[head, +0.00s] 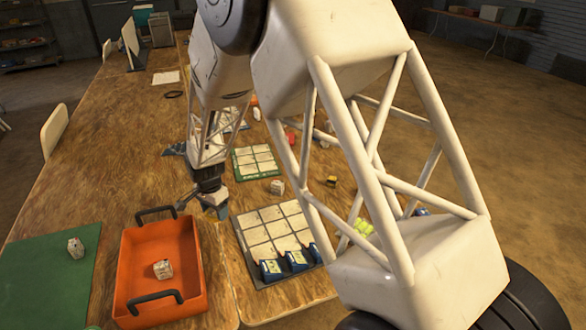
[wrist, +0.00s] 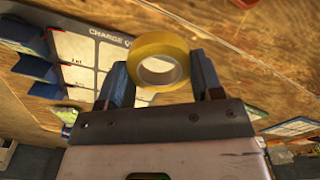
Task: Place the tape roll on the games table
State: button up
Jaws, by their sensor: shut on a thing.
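My gripper (wrist: 161,80) is shut on a yellow tape roll (wrist: 160,43), whose ring shows between the two fingers in the wrist view. In the head view my gripper (head: 213,206) is low over the long wooden table (head: 130,140), between the orange tray and the larger grid board. The tape roll cannot be made out in the head view. No label shows which surface is the games table.
An orange tray (head: 128,262) with black handles holds a pale cube. A green mat (head: 40,285) with another cube lies left. A grid board (head: 273,229) bears blue items along its front edge; a smaller green-edged board (head: 255,162) lies behind. Another table (head: 480,18) stands far right.

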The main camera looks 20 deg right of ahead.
jog(key=d+m, duration=0.2)
jog(key=d, duration=0.8)
jog(key=shift+m, duration=0.3)
jog(key=f, duration=0.5)
jog(key=shift+w+d, duration=0.2)
jog(key=shift+w, duration=0.05)
send_over(238, 199)
jog(key=shift+s+f, duration=0.4)
jog(key=shift+f, duration=0.3)
jog(key=shift+w, duration=0.3)
jog(key=shift+w+f, duration=0.15)
jog(key=shift+f, duration=1.7)
